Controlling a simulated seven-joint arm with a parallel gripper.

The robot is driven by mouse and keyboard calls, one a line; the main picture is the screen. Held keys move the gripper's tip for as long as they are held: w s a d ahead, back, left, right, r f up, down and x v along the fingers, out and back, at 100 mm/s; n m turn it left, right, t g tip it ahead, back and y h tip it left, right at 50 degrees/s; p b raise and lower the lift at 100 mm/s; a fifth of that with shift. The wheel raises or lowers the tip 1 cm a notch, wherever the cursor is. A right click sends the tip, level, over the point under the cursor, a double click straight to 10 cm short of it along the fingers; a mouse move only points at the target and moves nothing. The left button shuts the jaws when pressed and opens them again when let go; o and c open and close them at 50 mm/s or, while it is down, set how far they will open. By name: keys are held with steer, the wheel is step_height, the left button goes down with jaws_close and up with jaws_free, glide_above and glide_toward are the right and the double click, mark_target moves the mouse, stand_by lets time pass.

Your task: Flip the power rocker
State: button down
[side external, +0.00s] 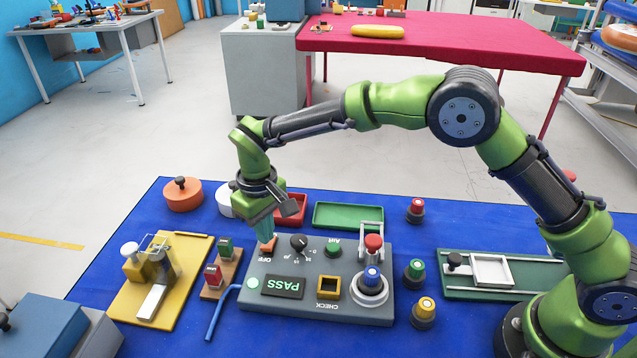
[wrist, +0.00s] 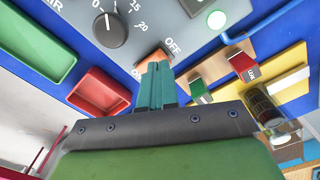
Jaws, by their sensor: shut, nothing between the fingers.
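The power rocker (side external: 268,247) is a small orange switch beside the "OFF" label on the grey control panel (side external: 320,312). In the wrist view the orange rocker (wrist: 154,58) shows just beyond my fingertips, partly hidden by them. My gripper (side external: 266,234) points down over the rocker, its teal fingers together with nothing between them. In the wrist view the shut fingers (wrist: 158,68) overlap the rocker's near side. I cannot tell whether the tips touch it. Which way the rocker is tilted is hard to see.
A black dial (side external: 299,243) sits right beside the rocker. The panel also has a green button (side external: 333,250), a red button (side external: 374,242) and a blue button (side external: 371,278). Red and green blocks (side external: 213,275) stand left of the panel. A red tray (side external: 291,208) lies behind it.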

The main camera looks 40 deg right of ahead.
steer(key=shift+f, duration=1)
stand_by(0.9)
steer(key=shift+r, duration=3.55)
